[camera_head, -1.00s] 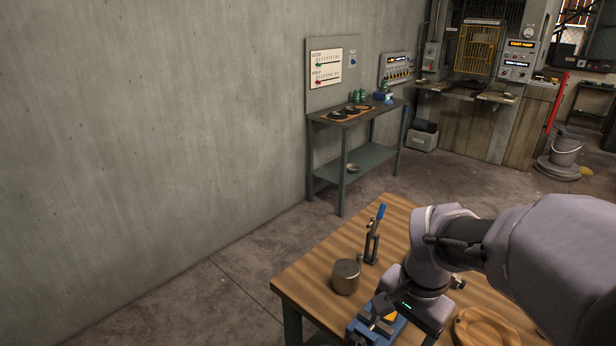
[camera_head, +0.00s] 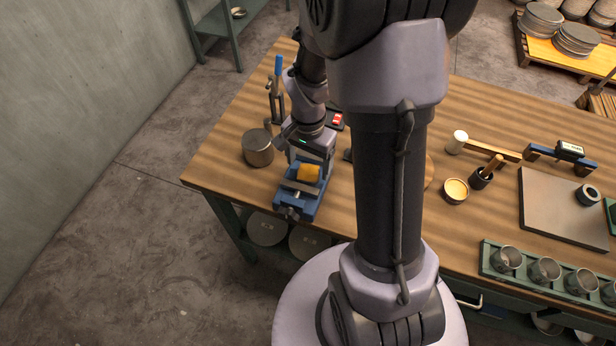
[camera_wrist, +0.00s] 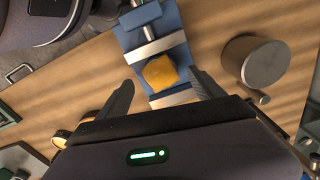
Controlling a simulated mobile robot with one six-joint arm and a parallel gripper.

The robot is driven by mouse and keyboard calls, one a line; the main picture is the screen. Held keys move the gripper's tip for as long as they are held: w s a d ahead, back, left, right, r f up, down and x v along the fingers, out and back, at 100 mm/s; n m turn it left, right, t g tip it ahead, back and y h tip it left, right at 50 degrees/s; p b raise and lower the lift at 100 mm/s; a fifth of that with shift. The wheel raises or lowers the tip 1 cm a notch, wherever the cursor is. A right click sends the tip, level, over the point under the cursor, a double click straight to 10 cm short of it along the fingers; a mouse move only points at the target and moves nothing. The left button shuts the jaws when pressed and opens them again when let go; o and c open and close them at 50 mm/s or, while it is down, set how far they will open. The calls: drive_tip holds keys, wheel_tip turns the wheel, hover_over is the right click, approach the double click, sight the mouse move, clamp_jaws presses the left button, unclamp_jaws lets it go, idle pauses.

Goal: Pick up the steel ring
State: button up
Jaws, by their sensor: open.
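A small dark ring-shaped thing (camera_head: 588,195), perhaps the steel ring, lies on the grey plate (camera_head: 545,222) at the right of the bench in the head view. The wrist view does not show it. My gripper (camera_wrist: 160,78) is open, its two fingers spread with nothing held between them. It hangs at the left part of the bench, over the blue vise (camera_head: 291,203), far from the ring. The vise also shows in the wrist view (camera_wrist: 140,17). A yellow block (camera_wrist: 160,73) sits between the vise jaws; I cannot tell that I touch it.
A metal pot (camera_head: 258,150) stands left of the vise, with a blue-handled clamp (camera_head: 277,90) behind it. A mallet (camera_head: 480,146), a small yellow-filled cup (camera_head: 455,190) and a blue-ended gauge (camera_head: 562,157) lie towards the ring. A green rack (camera_head: 515,279) of metal cups lines the front edge.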

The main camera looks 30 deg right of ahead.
sight(308, 174)
wheel_tip(308, 174, down, 3)
drive_tip(key=shift+f+b, duration=0.1)
drive_tip(key=shift+b, duration=0.2)
drive_tip(key=shift+w, duration=0.1)
clamp_jaws()
drive_tip(key=shift+r, duration=0.25)
